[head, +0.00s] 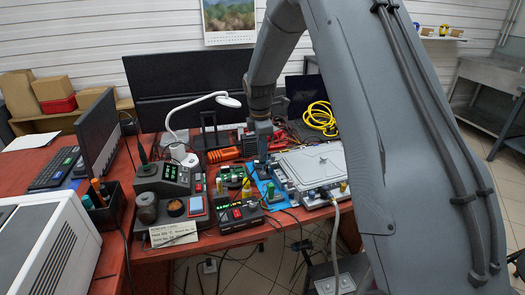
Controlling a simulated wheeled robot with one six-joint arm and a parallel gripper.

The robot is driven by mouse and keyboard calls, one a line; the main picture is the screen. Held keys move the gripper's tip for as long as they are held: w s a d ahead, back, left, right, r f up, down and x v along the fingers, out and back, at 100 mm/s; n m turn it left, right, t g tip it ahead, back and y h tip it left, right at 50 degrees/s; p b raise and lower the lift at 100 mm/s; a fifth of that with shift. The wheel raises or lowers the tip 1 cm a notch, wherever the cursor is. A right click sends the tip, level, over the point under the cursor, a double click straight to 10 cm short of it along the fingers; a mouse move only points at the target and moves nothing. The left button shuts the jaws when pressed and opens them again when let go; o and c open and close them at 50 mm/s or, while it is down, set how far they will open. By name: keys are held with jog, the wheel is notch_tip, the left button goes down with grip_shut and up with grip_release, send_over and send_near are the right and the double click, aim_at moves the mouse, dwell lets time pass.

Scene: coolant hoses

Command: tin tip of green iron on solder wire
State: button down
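My gripper (262,158) points down over the workbench, above a blue mat (262,185). It is small and dark in the head view, and I cannot tell whether its fingers are open or shut. A small green upright item (271,192) stands just below it; I cannot tell whether this is the green iron or whether the gripper touches it. No iron tip or wire strand can be made out.
A copper-coloured cup (176,208), a note card (174,233), a lamp (200,107), a silver case (312,165) and yellow cable (320,118) crowd the bench.

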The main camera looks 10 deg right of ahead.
jog(key=shift+f, duration=0.35)
dwell(2.0)
jog(key=shift+r+p, duration=1.95)
jog(key=shift+r, duration=1.05)
